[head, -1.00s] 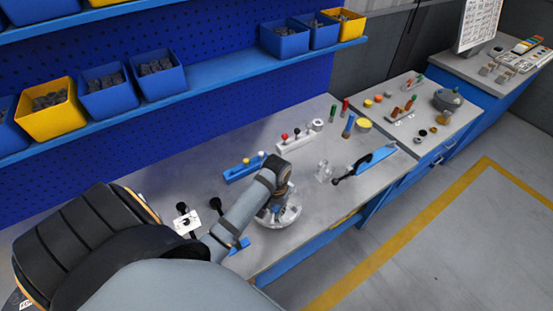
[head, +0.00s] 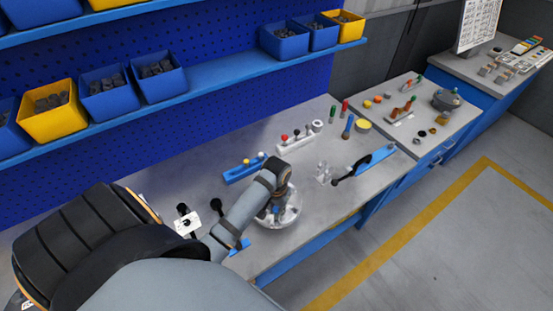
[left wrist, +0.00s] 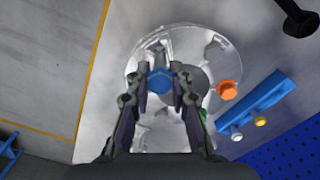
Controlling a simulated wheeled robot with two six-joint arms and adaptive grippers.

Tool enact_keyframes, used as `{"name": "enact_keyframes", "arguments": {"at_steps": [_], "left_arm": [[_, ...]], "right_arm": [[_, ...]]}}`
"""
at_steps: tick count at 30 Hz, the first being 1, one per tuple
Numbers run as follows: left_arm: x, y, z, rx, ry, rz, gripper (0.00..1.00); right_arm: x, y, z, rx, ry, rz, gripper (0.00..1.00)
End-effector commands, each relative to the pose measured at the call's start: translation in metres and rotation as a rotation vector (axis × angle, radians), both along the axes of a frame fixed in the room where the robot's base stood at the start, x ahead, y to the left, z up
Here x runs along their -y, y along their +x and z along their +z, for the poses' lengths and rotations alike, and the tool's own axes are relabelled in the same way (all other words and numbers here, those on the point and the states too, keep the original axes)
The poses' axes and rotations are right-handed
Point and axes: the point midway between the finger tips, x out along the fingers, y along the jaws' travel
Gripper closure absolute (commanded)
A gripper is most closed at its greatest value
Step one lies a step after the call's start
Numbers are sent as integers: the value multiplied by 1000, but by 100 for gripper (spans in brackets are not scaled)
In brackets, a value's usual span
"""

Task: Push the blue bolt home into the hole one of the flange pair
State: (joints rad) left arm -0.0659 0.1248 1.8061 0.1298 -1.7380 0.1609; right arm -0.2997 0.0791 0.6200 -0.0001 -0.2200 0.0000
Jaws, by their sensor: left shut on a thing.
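The flange pair shows as a round, shiny, partly see-through shell (left wrist: 226,57) in the left wrist view. It stands near the bench's front edge in the head view (head: 293,213). My left gripper (left wrist: 160,77) is over the shell, its fingers on either side of the blue bolt's hex head (left wrist: 160,82), shut on it. In the head view my left gripper (head: 272,207) points down into the shell. The bolt's shank and hole one are hidden under the head, so I cannot tell how deep it sits. An orange hex head (left wrist: 228,90) shows on the flange to the right. My right gripper is not in view.
A clear object (head: 323,172) and a blue fixture with a black handle (head: 372,160) are to the right. Bare bench lies between.

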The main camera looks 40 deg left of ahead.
Motion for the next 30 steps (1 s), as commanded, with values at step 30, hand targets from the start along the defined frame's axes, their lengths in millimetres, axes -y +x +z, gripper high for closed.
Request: {"name": "enact_keyframes", "arguments": {"at_steps": [30], "left_arm": [[0,0,-24,0,0,0,100]], "right_arm": [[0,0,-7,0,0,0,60]]}}
